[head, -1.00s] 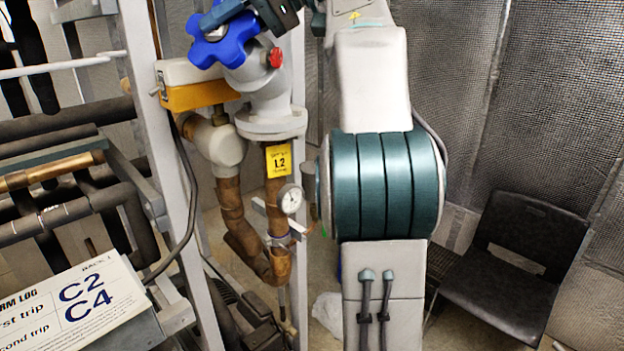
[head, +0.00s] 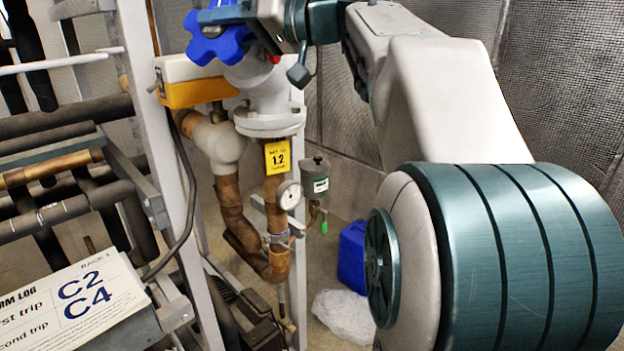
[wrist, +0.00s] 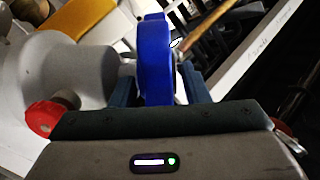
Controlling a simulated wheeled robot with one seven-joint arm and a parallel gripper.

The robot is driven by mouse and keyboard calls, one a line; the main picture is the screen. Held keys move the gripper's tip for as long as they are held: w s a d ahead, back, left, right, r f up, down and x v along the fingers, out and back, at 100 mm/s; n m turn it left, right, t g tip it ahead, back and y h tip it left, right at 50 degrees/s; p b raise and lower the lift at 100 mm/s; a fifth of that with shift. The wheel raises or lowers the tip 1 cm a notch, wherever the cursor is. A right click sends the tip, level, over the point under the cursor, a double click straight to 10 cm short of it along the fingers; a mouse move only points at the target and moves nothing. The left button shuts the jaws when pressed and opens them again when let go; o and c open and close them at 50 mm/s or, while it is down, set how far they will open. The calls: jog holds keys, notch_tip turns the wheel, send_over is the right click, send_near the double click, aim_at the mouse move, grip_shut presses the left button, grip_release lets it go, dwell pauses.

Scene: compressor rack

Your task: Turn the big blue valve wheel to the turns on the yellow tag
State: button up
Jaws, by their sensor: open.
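The big blue valve wheel (head: 215,44) is a lobed handwheel on the pale valve body at the top of the head view. In the wrist view the wheel (wrist: 155,62) appears edge-on between the two fingers of my gripper (wrist: 162,84). The jaws are open around its rim, and I cannot tell whether either finger touches it. In the head view my gripper (head: 222,14) is at the wheel's upper edge, with part of it cut off by the frame. The yellow tag (head: 278,157) hangs on the pipe below the valve and reads 1.2; its small print is unclear.
A yellow and white box (head: 195,85) sits just left of the valve. A red knob (wrist: 43,118) is close to my gripper in the wrist view. A pressure gauge (head: 289,195) and a small grey canister (head: 316,178) are below. A log board (head: 75,305) stands lower left.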

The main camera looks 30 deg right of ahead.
jog(key=t+b, duration=0.1)
jog(key=f+m+t+b, duration=0.1)
jog(key=t, duration=0.1)
jog(key=shift+s+m+t, duration=0.15)
jog(key=shift+m+t, duration=0.15)
jog(key=m+t+b, duration=0.1)
jog(key=t+b, duration=0.1)
jog(key=b, duration=0.3)
jog(key=shift+a+f+t+h, duration=0.1)
jog(key=shift+t+h, duration=0.3)
jog(key=shift+m+b, duration=0.4)
jog(key=shift+b, duration=0.4)
jog(key=b+v, duration=0.2)
jog(key=v, duration=1.1)
jog(key=w+d+f+m+t+h, duration=0.4)
jog(key=w+d+f+m+h, duration=0.25)
jog(key=h, duration=0.65)
notch_tip(320, 180, down, 18)
jog(key=s+a+g+h, duration=0.1)
jog(key=g+h, duration=0.1)
jog(key=g, duration=0.5)
jog(key=shift+s+a+h, duration=0.2)
jog(key=shift+a+h, duration=0.2)
